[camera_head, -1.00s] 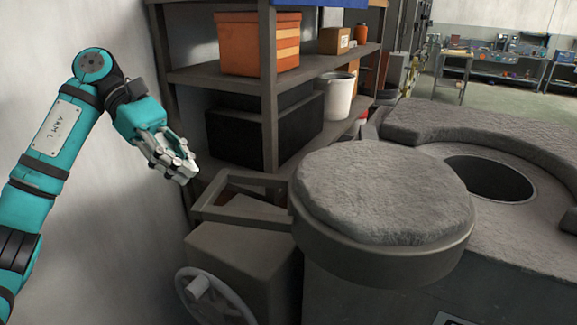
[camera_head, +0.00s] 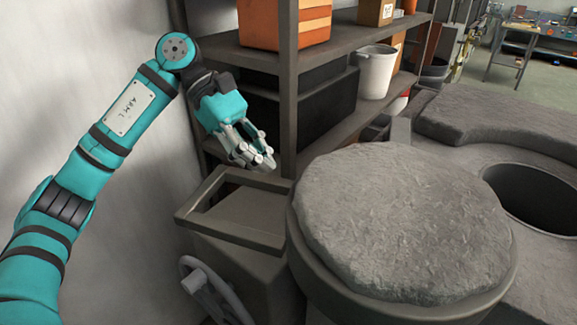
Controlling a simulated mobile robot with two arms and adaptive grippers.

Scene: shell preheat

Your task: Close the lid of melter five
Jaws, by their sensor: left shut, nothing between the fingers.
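The melter's round lid (camera_head: 405,220), grey and rough-faced with a smooth rim, is swung aside to the left of the round dark opening (camera_head: 535,197) in the melter top. The opening is uncovered. My left gripper (camera_head: 262,163) is shut and empty, up and left of the lid and apart from it, above a grey open frame (camera_head: 235,205). My right gripper is not in view. No melter number can be read here.
A shelf rack (camera_head: 288,95) stands behind my left gripper, with an orange box (camera_head: 270,22), a white bucket (camera_head: 377,72) and a dark bin (camera_head: 305,105). A handwheel (camera_head: 205,290) sits below the frame. A pale wall is at left.

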